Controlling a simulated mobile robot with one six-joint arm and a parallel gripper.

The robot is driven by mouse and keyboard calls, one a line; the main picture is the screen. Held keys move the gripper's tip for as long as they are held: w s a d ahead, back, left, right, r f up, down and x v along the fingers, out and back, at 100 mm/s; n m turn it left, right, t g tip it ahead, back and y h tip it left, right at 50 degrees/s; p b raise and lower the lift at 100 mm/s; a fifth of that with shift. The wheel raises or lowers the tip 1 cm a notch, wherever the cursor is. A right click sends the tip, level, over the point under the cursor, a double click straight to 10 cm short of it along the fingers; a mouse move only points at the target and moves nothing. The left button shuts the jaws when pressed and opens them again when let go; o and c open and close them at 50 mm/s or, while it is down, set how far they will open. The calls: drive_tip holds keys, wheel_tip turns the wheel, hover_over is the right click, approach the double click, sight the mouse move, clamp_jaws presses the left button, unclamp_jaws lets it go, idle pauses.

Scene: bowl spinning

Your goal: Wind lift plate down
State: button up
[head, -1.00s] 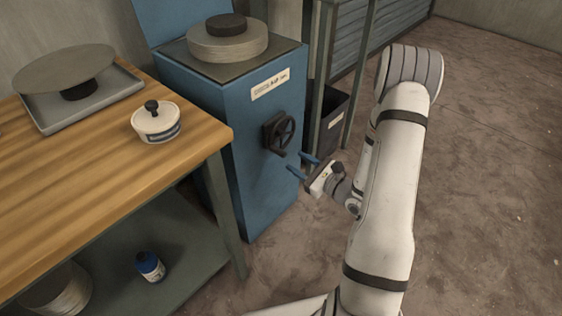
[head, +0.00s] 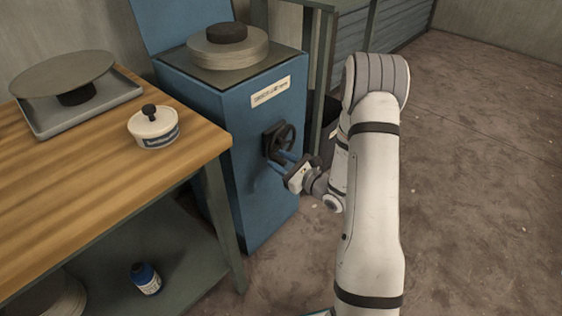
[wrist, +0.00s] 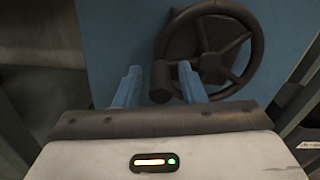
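A dark handwheel (head: 282,137) is mounted on the front of a blue cabinet (head: 232,150). Its rim, spokes and hub show in the wrist view (wrist: 212,50), with a crank knob (wrist: 159,82) at the lower left of the rim. My gripper (head: 279,162) is at the wheel, its blue fingers pointing at it. In the wrist view my gripper (wrist: 160,84) is open, with the knob between the fingers and gaps visible on both sides. On the cabinet top is a round grey plate (head: 228,53) with a smaller dark disc (head: 226,34) on it.
A wooden table (head: 80,190) stands left of the cabinet, bearing a lidded white pot (head: 153,130) and a round plate (head: 62,73) over a grey tray (head: 45,125). A blue-capped bottle (head: 146,280) is on the lower shelf. A dark bin (head: 328,130) is behind my gripper. Floor at right is clear.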

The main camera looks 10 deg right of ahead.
clamp_jaws()
drive_tip(key=shift+f, duration=0.1)
